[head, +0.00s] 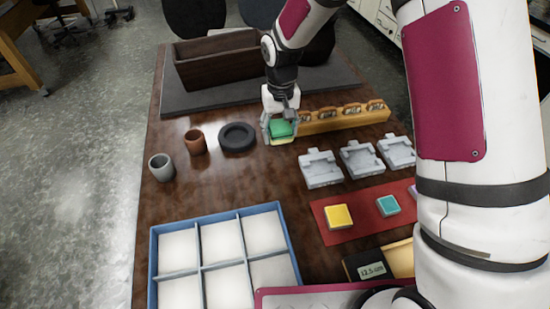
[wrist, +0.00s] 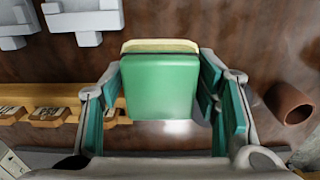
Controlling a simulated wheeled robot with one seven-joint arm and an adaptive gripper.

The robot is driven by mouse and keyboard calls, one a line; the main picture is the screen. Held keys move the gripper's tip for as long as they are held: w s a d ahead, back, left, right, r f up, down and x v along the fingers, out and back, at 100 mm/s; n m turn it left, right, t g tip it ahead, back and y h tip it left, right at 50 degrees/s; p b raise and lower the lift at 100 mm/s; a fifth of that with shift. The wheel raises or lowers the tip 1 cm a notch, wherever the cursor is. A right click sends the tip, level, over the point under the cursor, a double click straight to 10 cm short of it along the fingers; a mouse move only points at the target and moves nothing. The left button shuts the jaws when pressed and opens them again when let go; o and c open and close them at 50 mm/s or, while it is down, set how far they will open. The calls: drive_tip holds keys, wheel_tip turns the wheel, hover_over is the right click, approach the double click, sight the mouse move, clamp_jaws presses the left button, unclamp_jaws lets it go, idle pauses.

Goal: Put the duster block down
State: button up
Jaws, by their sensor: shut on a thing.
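The duster block, green with a pale yellow layer (head: 283,133), is held in my gripper (head: 280,124), close to the left end of the wooden rack. In the wrist view the green block (wrist: 160,85) fills the space between the two fingers of my gripper (wrist: 162,100), its pale yellow edge at the top of the picture. The fingers are shut on its sides. I cannot tell whether its underside touches the brown table (head: 200,195).
The wooden rack (head: 345,120) with several tags lies right of the block. A black ring dish (head: 237,138), brown cup (head: 195,142) and grey cup (head: 161,167) stand left. Grey fixtures (head: 320,169), a red mat (head: 362,224) with blocks and a blue-rimmed tray (head: 153,260) are nearer.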

hover_over(278, 159)
drive_tip(key=f, duration=0.5)
drive_tip(key=shift+a+f, duration=0.25)
drive_tip(key=shift+d+f, duration=0.2)
drive_tip(key=shift+f, duration=2)
drive_tip(key=shift+f, duration=0.2)
drive_tip(key=o, duration=1.4)
drive_tip(key=shift+o, duration=0.2)
drive_tip(key=shift+r, duration=0.1)
wheel_tip(278, 159, up, 12)
drive_tip(key=shift+r, duration=0.15)
